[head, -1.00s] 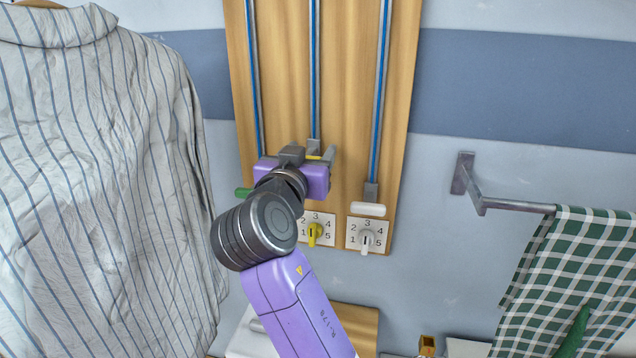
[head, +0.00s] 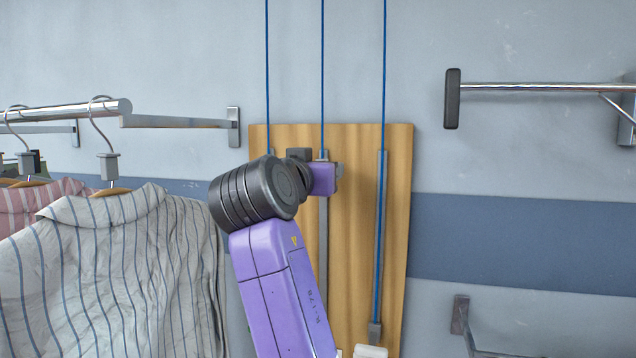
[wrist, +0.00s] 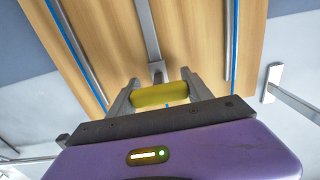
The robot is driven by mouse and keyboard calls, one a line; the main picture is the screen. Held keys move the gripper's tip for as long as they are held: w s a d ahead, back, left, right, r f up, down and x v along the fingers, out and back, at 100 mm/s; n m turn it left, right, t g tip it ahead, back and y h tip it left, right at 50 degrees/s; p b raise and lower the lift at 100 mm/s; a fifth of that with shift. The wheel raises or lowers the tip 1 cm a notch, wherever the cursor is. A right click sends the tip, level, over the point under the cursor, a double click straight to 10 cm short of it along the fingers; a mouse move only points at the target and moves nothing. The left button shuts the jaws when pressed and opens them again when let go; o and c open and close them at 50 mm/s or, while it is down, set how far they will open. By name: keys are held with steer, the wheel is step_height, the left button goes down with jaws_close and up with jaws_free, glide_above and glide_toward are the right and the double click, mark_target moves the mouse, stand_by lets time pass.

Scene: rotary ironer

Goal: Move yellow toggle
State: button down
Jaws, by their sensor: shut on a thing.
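The yellow toggle (wrist: 160,96) is a short yellow bar on a grey slider block on the middle rail (head: 323,245) of the wooden board. In the wrist view it lies crosswise between the two grey fingers of my gripper (wrist: 160,88), which are shut on it. In the head view my purple gripper (head: 323,178) is near the top of the middle rail, just below the board's top edge. The toggle itself is hidden there by my gripper and wrist.
The wooden board (head: 355,220) also carries a right rail (head: 380,240), with a white handle (head: 370,351) low on it. Striped shirt (head: 110,265) hangs at left from a metal rail (head: 70,112). Metal brackets (head: 540,88) stick out at right. Wall above the board is clear apart from thin blue cords.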

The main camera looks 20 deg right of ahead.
steer(key=shift+r, duration=0.45)
steer(key=c, duration=0.6)
jaws_free()
steer(key=shift+o, duration=0.8)
steer(key=shift+f, duration=0.15)
steer(key=b+v, duration=0.2)
steer(key=v, duration=0.5)
steer(key=shift+s+a+b, duration=0.2)
steer(key=shift+s+b, duration=0.1)
steer(key=shift+b, duration=0.1)
